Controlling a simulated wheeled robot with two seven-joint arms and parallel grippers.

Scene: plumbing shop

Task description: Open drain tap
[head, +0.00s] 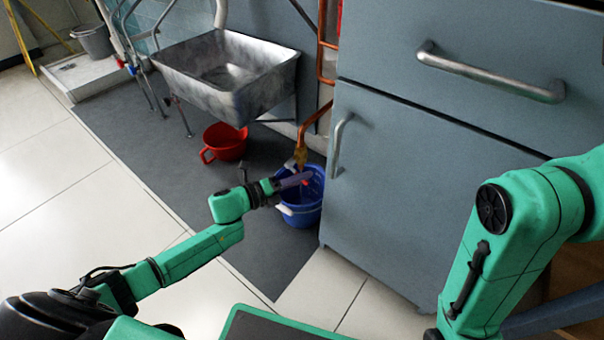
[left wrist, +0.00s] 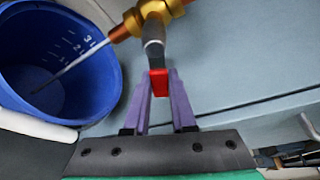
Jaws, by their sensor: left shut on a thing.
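The drain tap is a brass and copper valve (head: 301,155) at the end of a copper pipe by the grey cabinet. In the left wrist view the brass body (left wrist: 160,8) is at the top, with a grey lever ending in a red tip (left wrist: 158,84). My left gripper (head: 304,179) is shut on the red lever tip, its purple fingers on either side in the left wrist view (left wrist: 159,84). A blue bucket (head: 302,213) stands below the tap. A thin pale line, like a water stream, runs from the spout into the bucket (left wrist: 90,75). My right gripper is out of view.
The grey cabinet (head: 420,190) with metal handles stands just right of the tap. A metal sink (head: 225,80) is at the back, with a red basin (head: 224,142) on the dark mat (head: 130,125) below. Pale floor tiles at the left are clear.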

